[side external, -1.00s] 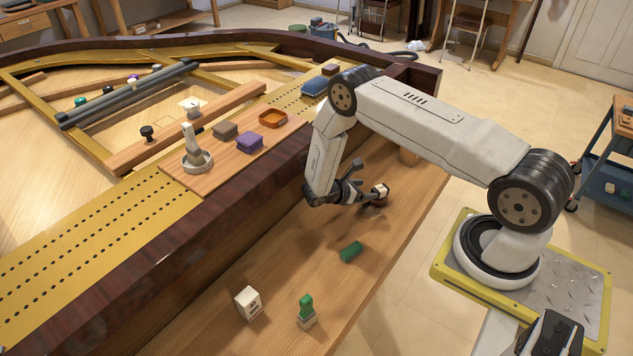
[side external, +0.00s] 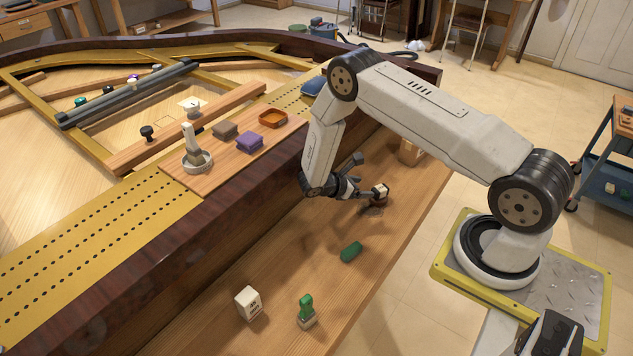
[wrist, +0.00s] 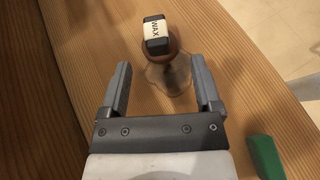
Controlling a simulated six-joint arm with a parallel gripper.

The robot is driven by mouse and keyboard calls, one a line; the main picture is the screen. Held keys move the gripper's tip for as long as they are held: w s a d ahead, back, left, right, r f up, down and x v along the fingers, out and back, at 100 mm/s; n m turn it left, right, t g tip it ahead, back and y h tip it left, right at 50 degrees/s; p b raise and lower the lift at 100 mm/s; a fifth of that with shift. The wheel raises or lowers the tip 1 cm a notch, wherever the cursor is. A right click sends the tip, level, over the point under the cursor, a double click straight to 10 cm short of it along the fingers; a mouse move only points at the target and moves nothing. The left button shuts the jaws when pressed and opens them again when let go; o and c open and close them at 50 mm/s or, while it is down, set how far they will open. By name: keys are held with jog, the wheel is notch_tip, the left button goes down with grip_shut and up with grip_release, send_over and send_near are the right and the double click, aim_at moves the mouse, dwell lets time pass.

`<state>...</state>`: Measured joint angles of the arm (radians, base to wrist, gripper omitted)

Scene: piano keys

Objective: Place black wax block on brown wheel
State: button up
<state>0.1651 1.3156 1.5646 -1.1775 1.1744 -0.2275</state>
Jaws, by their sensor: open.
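The black wax block (wrist: 157,34), with a white WAX label, sits on top of the brown wheel (wrist: 174,49) in the wrist view. The block (side external: 381,189) and the wheel (side external: 377,202) also show in the side view, above the wooden ledge. My gripper (wrist: 160,66) is open and empty. Its fingers point toward the block and wheel, with a gap between the fingertips and the block. The block hides much of the wheel's top from the wrist camera. A greyish patch lies on the wood around the wheel's foot.
A white block (side external: 248,303) and a green-handled stamp (side external: 306,311) stand nearer the front. A brown box (side external: 411,152) is behind. The dark piano rim (side external: 215,215) rises along the left.

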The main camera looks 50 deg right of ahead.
jog(key=s+a+r+m+t+y, duration=0.3)
jog(key=a+r+m+t+y, duration=0.1)
jog(key=a+r, duration=0.6)
jog(key=s+a+r+m+t+y, duration=0.3)
jog(key=a+r+m+y, duration=0.4)
jog(key=a+r, duration=0.4)
jog(key=shift+s+r+m+t, duration=0.4)
jog(key=shift+s+r+m, duration=0.3)
jog(key=shift+s+r, duration=0.15)
